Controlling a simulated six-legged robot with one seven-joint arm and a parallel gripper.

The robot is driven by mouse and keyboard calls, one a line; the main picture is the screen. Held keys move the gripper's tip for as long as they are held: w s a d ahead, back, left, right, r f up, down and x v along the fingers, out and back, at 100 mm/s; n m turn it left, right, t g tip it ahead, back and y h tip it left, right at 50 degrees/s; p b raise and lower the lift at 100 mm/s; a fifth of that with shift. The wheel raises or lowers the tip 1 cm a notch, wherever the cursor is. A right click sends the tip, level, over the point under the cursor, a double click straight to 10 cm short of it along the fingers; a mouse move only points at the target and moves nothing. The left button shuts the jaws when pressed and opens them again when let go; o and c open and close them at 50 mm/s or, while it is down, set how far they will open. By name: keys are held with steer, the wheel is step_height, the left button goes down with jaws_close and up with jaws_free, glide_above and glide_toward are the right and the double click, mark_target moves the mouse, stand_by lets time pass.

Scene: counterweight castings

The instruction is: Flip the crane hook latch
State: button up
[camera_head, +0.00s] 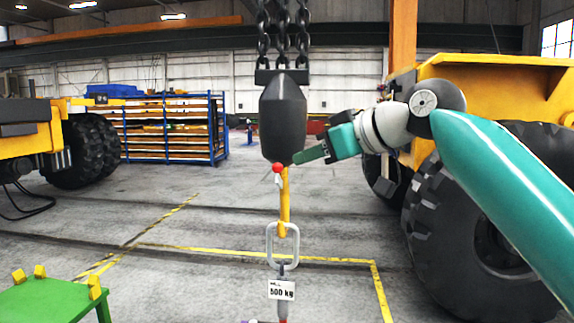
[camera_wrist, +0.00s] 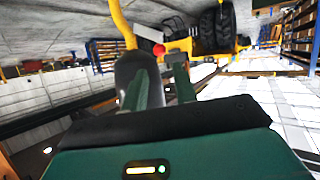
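The crane hook's dark block (camera_head: 283,115) hangs on chains in the middle of the head view. A yellow hook shank (camera_head: 285,205) hangs below it. A red ball (camera_head: 277,167) sits at the top of the shank, with a small pale piece under it. I take the ball to be the latch's knob. My gripper (camera_head: 299,158) reaches in from the right, its tips close to the ball. In the wrist view the red ball (camera_wrist: 158,49) shows just past the tips, between two green fingers held apart (camera_wrist: 163,63). I cannot tell whether they touch it.
A metal link (camera_head: 283,245) hangs from the hook, with a 500 kg tag (camera_head: 281,290) below. A green stand (camera_head: 55,300) is at the lower left. A yellow vehicle with big tyres (camera_head: 480,230) stands right; another vehicle (camera_head: 30,128) is left. Blue racks (camera_head: 160,128) stand behind.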

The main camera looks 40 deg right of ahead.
mark_target(281, 167)
steer(key=x, duration=0.7)
steer(key=shift+w, duration=0.1)
jaws_close()
